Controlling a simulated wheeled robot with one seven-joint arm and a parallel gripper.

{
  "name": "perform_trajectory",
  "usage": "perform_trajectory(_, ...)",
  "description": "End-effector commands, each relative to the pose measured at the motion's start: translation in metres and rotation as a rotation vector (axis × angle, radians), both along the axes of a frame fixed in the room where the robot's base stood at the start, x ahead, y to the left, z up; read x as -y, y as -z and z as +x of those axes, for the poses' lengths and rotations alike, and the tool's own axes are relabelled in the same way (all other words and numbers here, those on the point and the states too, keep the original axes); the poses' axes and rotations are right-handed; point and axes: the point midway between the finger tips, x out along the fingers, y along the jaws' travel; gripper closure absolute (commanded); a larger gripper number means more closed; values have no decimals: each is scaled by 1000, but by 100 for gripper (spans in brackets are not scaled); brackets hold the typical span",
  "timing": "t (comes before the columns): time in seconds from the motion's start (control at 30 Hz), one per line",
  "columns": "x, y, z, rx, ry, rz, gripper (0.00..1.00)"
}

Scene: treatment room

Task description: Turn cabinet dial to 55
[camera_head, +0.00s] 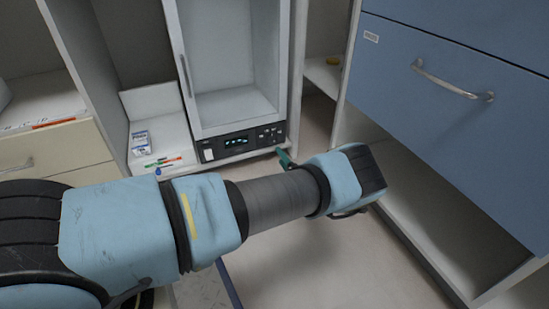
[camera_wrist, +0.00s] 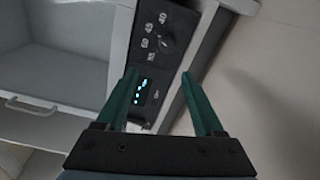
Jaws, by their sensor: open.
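The cabinet's black control panel (camera_head: 242,142) is at the base of a white glass-fronted cabinet in the head view. In the wrist view the panel (camera_wrist: 150,62) runs diagonally. A dark round dial (camera_wrist: 168,42) sits on it, ringed by small white numbers; 40 is legible, the others are blurred. Where the dial points is too small to tell. A display (camera_wrist: 142,91) with lit cyan digits lies below the dial; its digits are unreadable. My gripper (camera_wrist: 158,75) is open and empty, with teal fingers apart and their tips short of the dial. In the head view a teal finger (camera_head: 284,157) shows right of the panel.
A blue drawer unit (camera_head: 455,115) with a metal handle stands at the right. A small white box (camera_head: 141,143) and coloured items (camera_head: 163,162) lie on the shelf left of the cabinet. Open floor (camera_head: 300,255) shows beneath my arm.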

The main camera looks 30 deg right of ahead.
Motion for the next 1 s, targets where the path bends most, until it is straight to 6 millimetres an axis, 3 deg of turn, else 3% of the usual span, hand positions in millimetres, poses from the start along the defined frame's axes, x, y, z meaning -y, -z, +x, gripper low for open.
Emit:
perform_trajectory(0.03,7,10,-5,11,28,20,30)
perform_trajectory(0.17,13,14,-6,22,53,43,30)
perform_trajectory(0.7,21,14,82,21,47,37,30)
perform_trajectory(1.0,22,12,98,20,47,39,30)
